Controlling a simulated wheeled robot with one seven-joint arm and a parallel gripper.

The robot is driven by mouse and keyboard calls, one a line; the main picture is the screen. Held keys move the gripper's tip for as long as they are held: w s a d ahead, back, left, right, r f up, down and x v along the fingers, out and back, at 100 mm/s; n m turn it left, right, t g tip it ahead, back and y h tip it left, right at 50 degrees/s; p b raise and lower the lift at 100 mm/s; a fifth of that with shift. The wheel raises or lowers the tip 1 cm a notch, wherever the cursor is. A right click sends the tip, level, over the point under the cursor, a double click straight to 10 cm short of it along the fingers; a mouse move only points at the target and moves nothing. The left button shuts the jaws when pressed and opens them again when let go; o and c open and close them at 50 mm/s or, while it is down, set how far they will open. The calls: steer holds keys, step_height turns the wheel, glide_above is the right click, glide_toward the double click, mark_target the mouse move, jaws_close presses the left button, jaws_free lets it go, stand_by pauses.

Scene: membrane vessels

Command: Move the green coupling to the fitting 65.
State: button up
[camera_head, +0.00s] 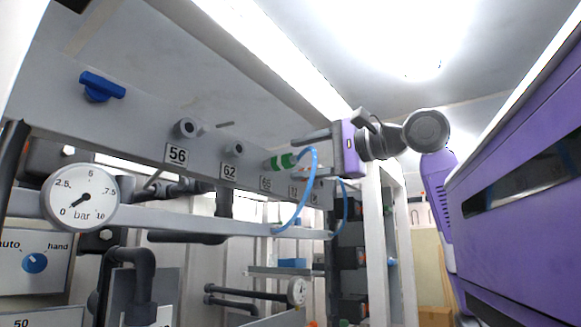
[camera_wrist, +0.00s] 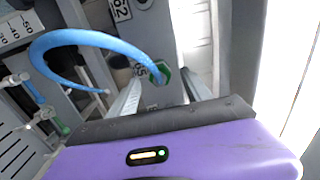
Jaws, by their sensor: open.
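The green coupling (camera_head: 283,161) sits on the grey panel above a small label that looks like 65 (camera_head: 266,184), apparently on that fitting. The fitting itself is hidden behind it. A blue hose (camera_head: 309,180) runs from the coupling and loops down. My gripper (camera_head: 305,156) is open, its two fingers pointing at the panel, one above and one below the coupling's line. In the wrist view the green coupling (camera_wrist: 161,75) shows between and beyond the fingertips (camera_wrist: 163,87). I see no finger clearly touching it.
Grey fittings 56 (camera_head: 187,128) and 62 (camera_head: 234,150) are free, left along the panel. A blue valve handle (camera_head: 102,86) and pressure gauge (camera_head: 80,197) are further left. The blue hose (camera_wrist: 92,38) arcs left of the fingers in the wrist view.

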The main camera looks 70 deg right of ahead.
steer(key=shift+b+v, duration=0.45)
steer(key=shift+v, duration=1.4)
